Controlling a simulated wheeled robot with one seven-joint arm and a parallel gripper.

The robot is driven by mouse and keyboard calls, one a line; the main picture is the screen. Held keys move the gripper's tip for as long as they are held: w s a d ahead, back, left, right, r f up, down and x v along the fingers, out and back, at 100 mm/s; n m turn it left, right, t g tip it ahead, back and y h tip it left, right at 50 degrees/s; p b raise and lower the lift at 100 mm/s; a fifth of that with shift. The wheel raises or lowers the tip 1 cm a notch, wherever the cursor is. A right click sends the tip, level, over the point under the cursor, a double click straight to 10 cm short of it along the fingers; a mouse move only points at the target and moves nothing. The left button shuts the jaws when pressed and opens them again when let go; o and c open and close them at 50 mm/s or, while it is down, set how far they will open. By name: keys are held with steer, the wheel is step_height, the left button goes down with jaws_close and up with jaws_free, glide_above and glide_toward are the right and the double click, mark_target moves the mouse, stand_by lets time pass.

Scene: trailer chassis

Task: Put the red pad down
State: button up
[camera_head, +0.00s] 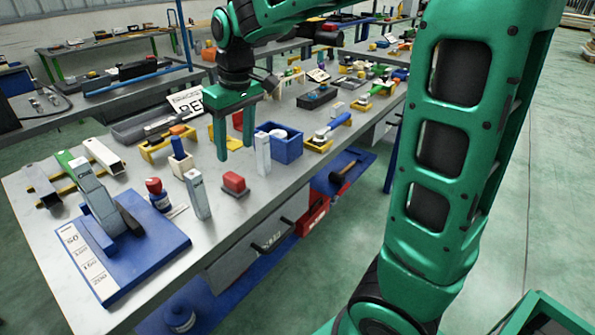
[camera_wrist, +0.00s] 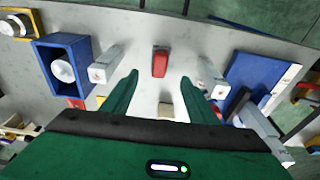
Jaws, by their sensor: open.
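The red pad (camera_head: 235,183) rests on the grey metal bench near its front edge, between two upright grey metal blocks. In the wrist view the red pad (camera_wrist: 160,61) lies just beyond the fingertips, roughly centred between them. My gripper (camera_head: 236,152) is open and empty, with its green fingers pointing down above the bench, a little behind the pad. In the wrist view both fingers of my gripper (camera_wrist: 159,77) are spread, with no thing held between them.
One upright grey block (camera_head: 197,194) stands left of the pad and another (camera_head: 262,153) right of it. A blue box (camera_head: 288,149) stands farther right. A blue board (camera_head: 160,243) with grey metal parts lies at the left. Some bare bench surrounds the pad.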

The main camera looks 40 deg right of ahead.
steer(key=s+d+f+m, duration=0.2)
steer(key=s+d+m, duration=0.3)
steer(key=s+d, duration=0.75)
steer(key=s+d+f+m, duration=0.2)
steer(key=s, duration=0.6)
steer(key=s+d+f+m+g, duration=0.1)
steer(key=s+d+f+m, duration=0.1)
steer(key=s, duration=0.6)
steer(key=shift+s+f+m+g, duration=0.3)
steer(key=shift+s+f+m, duration=0.05)
steer(key=shift+f+m, duration=0.15)
steer(key=shift+w+f+h, duration=0.2)
steer(key=shift+w+h, duration=0.1)
steer(key=shift+w, duration=0.35)
